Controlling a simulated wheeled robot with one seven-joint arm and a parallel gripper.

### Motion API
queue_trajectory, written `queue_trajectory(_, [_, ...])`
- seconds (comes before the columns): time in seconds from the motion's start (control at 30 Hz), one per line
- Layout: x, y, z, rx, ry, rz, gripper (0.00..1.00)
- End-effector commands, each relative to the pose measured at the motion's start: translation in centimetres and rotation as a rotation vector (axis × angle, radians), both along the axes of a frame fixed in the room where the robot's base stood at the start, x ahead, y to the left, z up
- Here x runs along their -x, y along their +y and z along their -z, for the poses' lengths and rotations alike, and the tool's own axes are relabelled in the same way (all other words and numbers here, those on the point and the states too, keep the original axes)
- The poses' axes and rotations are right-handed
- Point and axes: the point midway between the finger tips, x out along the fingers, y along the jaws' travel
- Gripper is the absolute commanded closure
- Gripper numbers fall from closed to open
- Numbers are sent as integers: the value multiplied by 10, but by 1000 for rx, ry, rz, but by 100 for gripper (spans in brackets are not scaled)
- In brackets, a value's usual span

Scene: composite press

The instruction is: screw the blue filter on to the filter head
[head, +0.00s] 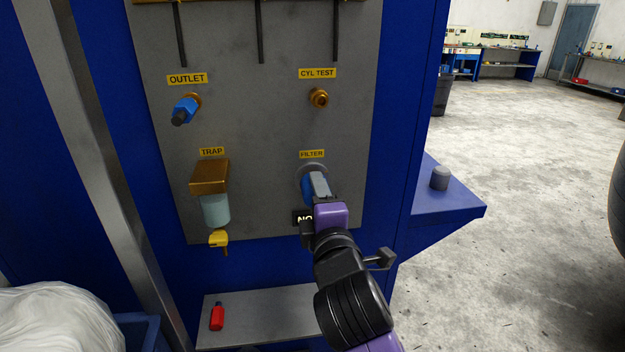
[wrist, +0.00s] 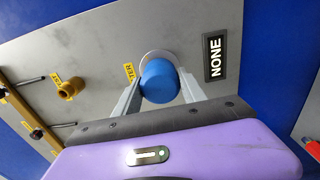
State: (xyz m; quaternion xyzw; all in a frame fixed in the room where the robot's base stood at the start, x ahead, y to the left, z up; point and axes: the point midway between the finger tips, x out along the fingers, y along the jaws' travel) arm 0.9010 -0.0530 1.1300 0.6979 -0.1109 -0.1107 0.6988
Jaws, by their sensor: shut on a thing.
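The blue filter (wrist: 160,82) is between the two fingers of my gripper (wrist: 160,92) in the wrist view, and the gripper is shut on it. The filter's far end is against or very near the round grey filter head (wrist: 150,56) on the panel. I cannot tell whether the threads are engaged. In the head view the blue filter (head: 308,188) shows beside my gripper (head: 318,185), below the FILTER label (head: 312,154). The filter head (head: 313,169) shows as a grey rim behind it. My gripper and wrist hide much of the filter there.
A NONE plate (wrist: 215,56) sits close beside the filter. The panel (head: 255,140) also bears a blue outlet fitting (head: 184,111), a brass CYL TEST fitting (head: 319,98) and a trap (head: 211,190). A red object (head: 217,316) stands on the shelf (head: 265,306) below.

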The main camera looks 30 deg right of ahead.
Motion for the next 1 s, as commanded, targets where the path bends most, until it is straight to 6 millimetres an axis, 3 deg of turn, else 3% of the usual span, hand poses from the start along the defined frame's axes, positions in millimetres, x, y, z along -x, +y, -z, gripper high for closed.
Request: queue_trajectory(1.0, [-10,-4,0,-1,0,0,90])
